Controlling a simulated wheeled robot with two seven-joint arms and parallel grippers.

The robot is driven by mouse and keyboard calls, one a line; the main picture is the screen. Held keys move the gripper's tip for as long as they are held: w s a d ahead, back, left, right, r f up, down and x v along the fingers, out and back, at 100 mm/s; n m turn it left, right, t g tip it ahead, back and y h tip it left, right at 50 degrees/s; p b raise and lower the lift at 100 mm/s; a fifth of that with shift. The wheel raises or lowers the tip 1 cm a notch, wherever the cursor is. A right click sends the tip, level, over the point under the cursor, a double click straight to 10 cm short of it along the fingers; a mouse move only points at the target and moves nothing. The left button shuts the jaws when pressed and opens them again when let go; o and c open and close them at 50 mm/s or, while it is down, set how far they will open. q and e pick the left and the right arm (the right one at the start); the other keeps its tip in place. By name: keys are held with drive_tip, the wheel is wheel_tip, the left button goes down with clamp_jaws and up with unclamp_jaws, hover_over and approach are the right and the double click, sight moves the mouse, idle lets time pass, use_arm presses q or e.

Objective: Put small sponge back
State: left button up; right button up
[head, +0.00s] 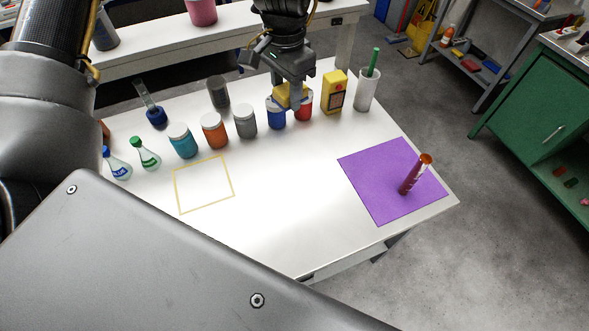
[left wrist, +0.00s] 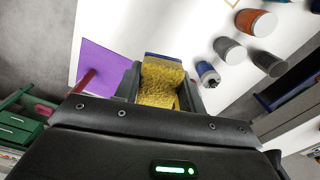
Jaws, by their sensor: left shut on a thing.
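The small sponge (head: 281,95) is yellow and held in my left gripper (head: 289,93), above the row of jars near the back of the white table. In the left wrist view the sponge (left wrist: 160,82) sits between both fingers of the left gripper (left wrist: 162,85), with a blue edge at its far end. A yellow-outlined square (head: 203,184) on the table is empty. A purple mat (head: 375,185) lies at the right with a red marker-like tube (head: 415,174) on it. My right gripper is not in view.
Several jars, including a blue one (head: 276,114), a grey one (head: 245,122) and an orange one (head: 215,131), line the back. A yellow box (head: 334,92) and a white cup (head: 366,95) stand right of them. Two bottles (head: 145,154) stand left. The table's middle is clear.

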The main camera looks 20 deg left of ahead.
use_arm(q)
drive_tip(key=s+d+f+m, duration=0.25)
drive_tip(key=f+m, duration=0.35)
drive_tip(key=m, duration=0.6)
drive_tip(key=s+d+f+m, duration=0.1)
drive_tip(key=s+f+m, duration=0.4)
drive_tip(key=m, duration=0.6)
drive_tip(key=s+d+f+m, duration=0.2)
drive_tip(key=f+m, duration=0.5)
drive_tip(key=m, duration=0.5)
drive_tip(key=p, duration=0.4)
hover_over(290, 171)
drive_tip(key=s, duration=0.1)
drive_tip(key=f, duration=0.8)
drive_tip(key=shift+s+d+f, duration=0.2)
drive_tip(key=shift+d+f, duration=0.1)
drive_tip(key=shift+w+a+f, duration=0.2)
drive_tip(key=shift+w+f, duration=0.2)
drive_tip(key=shift+f, duration=0.2)
drive_tip(key=f, duration=0.2)
drive_tip(key=f+p, duration=0.1)
drive_tip(key=shift+w+a+f, duration=0.1)
drive_tip(key=shift+w+f, duration=0.15)
drive_tip(key=shift+f, duration=0.05)
